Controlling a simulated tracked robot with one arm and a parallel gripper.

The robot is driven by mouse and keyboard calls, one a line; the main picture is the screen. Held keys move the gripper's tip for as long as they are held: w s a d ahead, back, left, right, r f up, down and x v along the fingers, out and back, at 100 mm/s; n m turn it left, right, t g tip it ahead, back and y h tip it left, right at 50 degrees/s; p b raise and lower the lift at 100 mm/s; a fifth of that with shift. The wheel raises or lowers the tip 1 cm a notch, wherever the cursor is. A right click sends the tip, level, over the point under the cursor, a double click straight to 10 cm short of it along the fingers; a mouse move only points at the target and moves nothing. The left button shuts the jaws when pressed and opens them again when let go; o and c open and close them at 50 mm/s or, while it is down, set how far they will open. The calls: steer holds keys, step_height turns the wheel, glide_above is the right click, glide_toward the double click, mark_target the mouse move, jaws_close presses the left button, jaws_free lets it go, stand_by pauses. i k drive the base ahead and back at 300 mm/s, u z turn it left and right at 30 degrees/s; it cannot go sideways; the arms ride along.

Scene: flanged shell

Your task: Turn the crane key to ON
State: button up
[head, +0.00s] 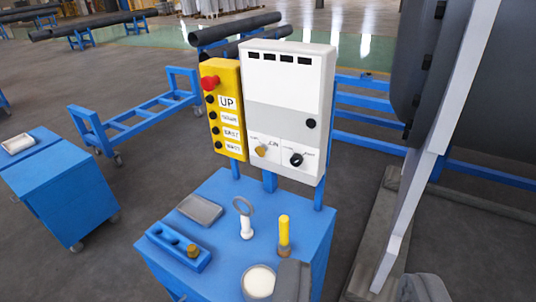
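A white control box (288,85) stands upright behind a blue cart. Low on its front is a small gold key-like knob (262,150) over a white label; the lettering is too small to read surely, and I cannot tell its exact setting. A black rotary knob (296,159) sits just right of it. A yellow pendant (225,110) with a red button and a label "UP" is fixed at the box's left.
The blue cart (225,190) holds a grey tray (199,210), a ring-topped white piece (246,218), a yellow-topped cylinder (284,236), a white cup (258,281) and a blue block (178,247). A large dark shell (500,110) with a pale flange stands right. Floor at left is partly clear.

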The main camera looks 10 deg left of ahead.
mark_target(260, 151)
steer(key=z, duration=0.1)
steer(key=i, duration=1)
steer(key=u, duration=0.1)
